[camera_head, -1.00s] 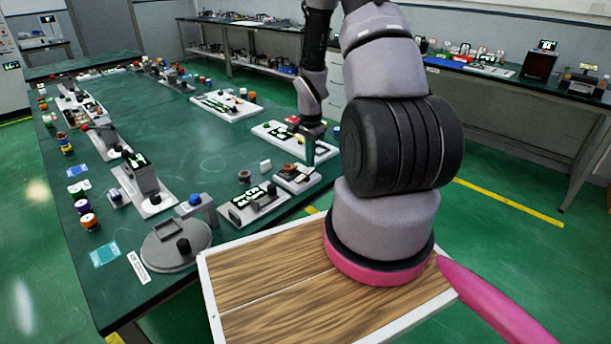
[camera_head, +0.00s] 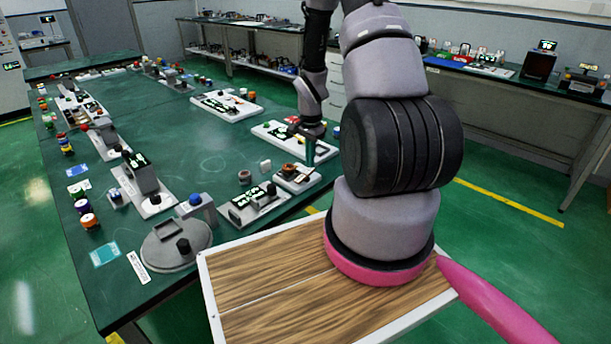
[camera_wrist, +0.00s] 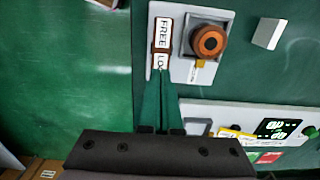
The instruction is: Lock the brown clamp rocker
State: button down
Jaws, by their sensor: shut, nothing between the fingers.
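The clamp unit is a small light-grey plate (camera_wrist: 184,70) at the table edge. The brown rocker (camera_wrist: 162,46) is a narrow piece on the strip labelled FREE, with the LOCK label just below it in the wrist view. Beside it, a round orange-brown part (camera_wrist: 208,41) sits in a grey square holder. My gripper (camera_wrist: 161,76) is shut and empty, its teal fingertips over the lower end of the LOCK label and hiding part of it. I cannot tell whether they touch the rocker. In the head view, my gripper (camera_head: 309,163) is above the unit (camera_head: 297,185).
A white block (camera_wrist: 269,33) lies to the right of the unit. A panel with a lit display (camera_wrist: 278,128) is close on the right of my fingers. Other panels (camera_head: 254,206) and several coloured pots crowd the green table (camera_head: 215,160). Open floor lies beyond its edge.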

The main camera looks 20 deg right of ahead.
jog(key=shift+f, duration=1.1)
dwell(0.3)
jog(key=shift+r, duration=3.5)
jog(key=shift+r, duration=0.15)
notch_tip(320, 180, up, 12)
jog(key=n+t, duration=0.2)
send_over(310, 169)
jog(key=a, duration=0.2)
jog(key=s+a+r+n+t, duration=0.1)
jog(key=s+a+r+n, duration=0.2)
jog(key=r, duration=0.7)
jog(key=s+a+r+n+t+y, duration=0.1)
jog(key=s+a+r, duration=0.3)
jog(key=s+r, duration=0.4)
jog(key=s+a+r+n+t+y, duration=0.1)
jog(key=s+a+r+n+t, duration=0.2)
jog(key=s+r, duration=0.5)
jog(key=shift+s+a+n, duration=0.4)
jog(key=shift+a, duration=0.3)
